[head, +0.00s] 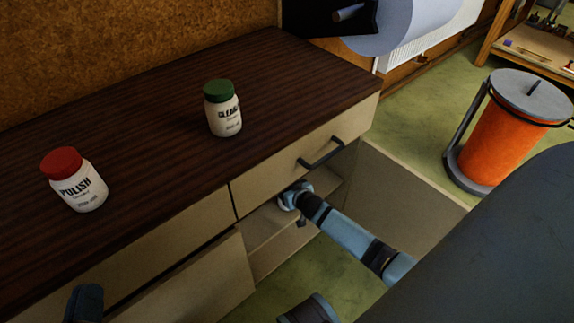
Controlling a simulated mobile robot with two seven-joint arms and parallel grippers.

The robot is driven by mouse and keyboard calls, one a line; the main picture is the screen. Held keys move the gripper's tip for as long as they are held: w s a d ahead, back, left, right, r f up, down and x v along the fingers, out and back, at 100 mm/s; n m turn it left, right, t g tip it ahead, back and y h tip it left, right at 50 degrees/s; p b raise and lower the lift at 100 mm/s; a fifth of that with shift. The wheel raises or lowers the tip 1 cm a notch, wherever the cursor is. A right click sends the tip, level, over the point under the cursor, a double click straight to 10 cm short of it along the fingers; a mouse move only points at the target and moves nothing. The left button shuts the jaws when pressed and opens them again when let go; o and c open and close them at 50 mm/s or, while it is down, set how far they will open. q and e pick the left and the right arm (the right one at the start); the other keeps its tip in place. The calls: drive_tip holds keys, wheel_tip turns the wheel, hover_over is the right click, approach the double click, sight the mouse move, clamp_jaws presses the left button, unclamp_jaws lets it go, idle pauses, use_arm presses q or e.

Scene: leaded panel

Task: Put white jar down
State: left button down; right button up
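A white jar with a red lid, labelled POLISH (80,188), stands upright on the left of the dark wooden top. A second white jar with a green lid (224,115) stands upright further back on the same top. My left gripper (85,303) shows only in part as a dark blue shape at the bottom left edge, in front of the cabinet and below the red-lidded jar; its fingers cannot be made out. My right arm reaches from the lower right into the open cabinet below the drawer.
The cabinet's dark top (160,120) has free room between and around the jars. A cabinet door (405,190) stands open on the right, below a drawer with a dark handle (321,152). An orange bin (503,125) with a grey lid stands on the green floor.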

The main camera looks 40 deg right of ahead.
use_arm(q)
drive_tip(key=shift+f, duration=0.5)
use_arm(e)
drive_tip(key=shift+w+f, duration=0.1)
drive_tip(key=shift+f, duration=0.35)
use_arm(q)
drive_tip(key=shift+f, duration=0.1)
use_arm(e)
drive_tip(key=shift+f, duration=0.1)
drive_tip(key=o, duration=1.6)
use_arm(q)
drive_tip(key=shift+d, duration=0.1)
drive_tip(key=r+p, duration=0.1)
drive_tip(key=p, duration=0.1)
drive_tip(key=a+r+p, duration=0.1)
drive_tip(key=p, duration=0.1)
drive_tip(key=shift+r+y, duration=0.25)
drive_tip(key=shift+y, duration=0.15)
use_arm(e)
drive_tip(key=v, duration=1.2)
